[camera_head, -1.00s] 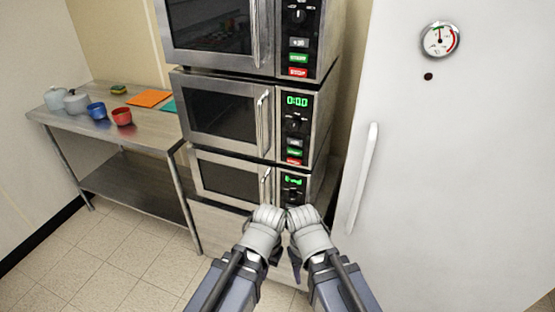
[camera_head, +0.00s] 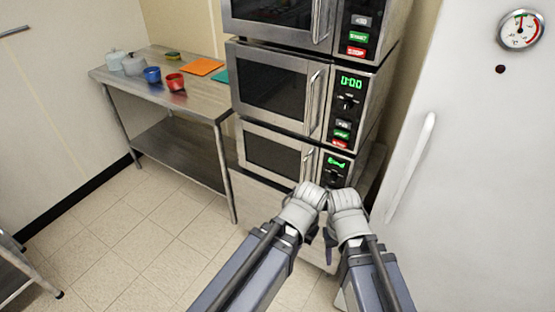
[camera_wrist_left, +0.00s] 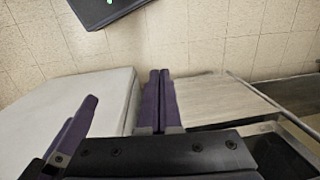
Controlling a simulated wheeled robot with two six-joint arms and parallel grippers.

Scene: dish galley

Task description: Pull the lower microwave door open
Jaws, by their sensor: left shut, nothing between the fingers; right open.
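The lower microwave (camera_head: 272,155) is the bottom one of a stack of three in the head view. Its dark-windowed door is shut, with a vertical bar handle (camera_head: 307,164) at the door's right edge. Its green display is lit, and my wrists cover its lower right corner. My left gripper shows in the left wrist view (camera_wrist_left: 160,76) with its two purple fingers together and nothing between them. In the head view its fingers are mostly hidden by the wrist. My right gripper (camera_head: 329,238) is open, close beside the left one. Both appear in front of the stack, apart from the handle.
A steel table (camera_head: 207,100) stands left of the stack, with a red pot (camera_head: 175,82), a blue pot (camera_head: 152,75) and an orange board (camera_head: 203,66). A white fridge door with a long handle (camera_head: 411,166) is at the right.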

